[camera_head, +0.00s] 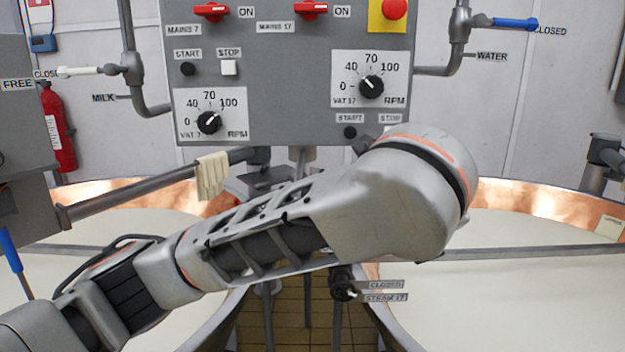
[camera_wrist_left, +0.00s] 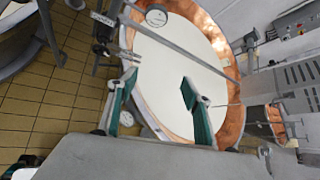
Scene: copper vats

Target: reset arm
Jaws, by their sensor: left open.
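My left arm (camera_head: 330,215) comes in from the lower left of the head view and reaches across the middle, in front of the control panel. Its rounded joint (camera_head: 420,190) is at the right of centre. My left gripper is hidden in the head view. In the left wrist view my left gripper (camera_wrist_left: 160,84) is open, with two green-sided fingers apart and nothing between them. A copper-rimmed vat (camera_wrist_left: 232,60) filled with white liquid lies beyond the fingers. My right gripper is not in view.
A grey control panel (camera_head: 290,85) with red switches and two dials stands behind the arm. Copper-rimmed vats stand left (camera_head: 130,190) and right (camera_head: 540,203). A cloth (camera_head: 212,175) hangs on a pipe. A milk valve (camera_head: 95,71) and water valve (camera_head: 510,23) flank the panel.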

